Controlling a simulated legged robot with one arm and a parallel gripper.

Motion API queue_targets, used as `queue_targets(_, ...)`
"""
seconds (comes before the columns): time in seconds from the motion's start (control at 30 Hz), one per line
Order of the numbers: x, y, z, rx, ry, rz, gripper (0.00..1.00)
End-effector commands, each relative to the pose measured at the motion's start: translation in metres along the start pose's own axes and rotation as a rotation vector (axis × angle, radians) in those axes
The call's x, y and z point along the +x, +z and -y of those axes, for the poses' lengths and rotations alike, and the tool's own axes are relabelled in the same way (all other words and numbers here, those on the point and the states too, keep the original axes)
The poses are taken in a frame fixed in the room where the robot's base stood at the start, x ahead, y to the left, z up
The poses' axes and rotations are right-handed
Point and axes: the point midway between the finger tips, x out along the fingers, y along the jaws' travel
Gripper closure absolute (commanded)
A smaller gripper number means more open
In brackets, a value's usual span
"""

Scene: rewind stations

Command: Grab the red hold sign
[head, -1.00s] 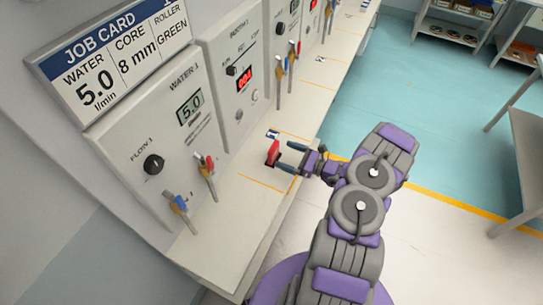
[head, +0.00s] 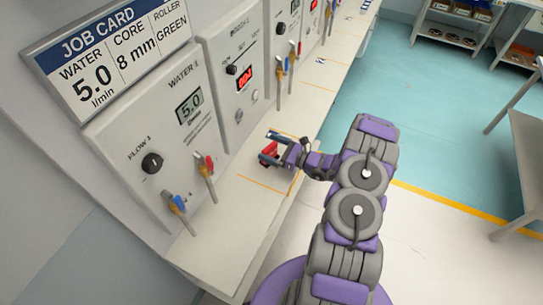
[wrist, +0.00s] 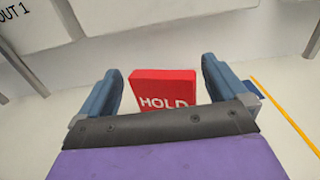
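The red hold sign (head: 267,157) stands on the pale bench below the water panel. It also shows in the wrist view (wrist: 164,86), upright, with the white word HOLD partly cut off by my gripper body. My gripper (head: 272,148) is at the sign, with a blue finger on each side. In the wrist view my gripper (wrist: 161,72) is open around the sign, with a small gap between the sign and each finger. The lower part of the sign is hidden behind the gripper body.
The water panel (head: 152,128) with its knob and display rises behind the bench. Blue and red valve levers (head: 206,174) stick out to the left of the sign. Orange lines (head: 262,184) mark the bench top. Open floor lies to the right.

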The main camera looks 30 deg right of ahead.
Motion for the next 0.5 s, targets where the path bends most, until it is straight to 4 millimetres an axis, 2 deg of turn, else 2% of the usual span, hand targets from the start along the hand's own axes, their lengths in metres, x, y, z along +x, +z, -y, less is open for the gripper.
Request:
queue_targets(0.07, -0.0011, -0.0005, 0.0012, 0.001, -0.001, 0.0, 0.09)
queue_targets(0.5, 0.0031, 0.0009, -0.0046, -0.004, -0.001, -0.004, 0.51)
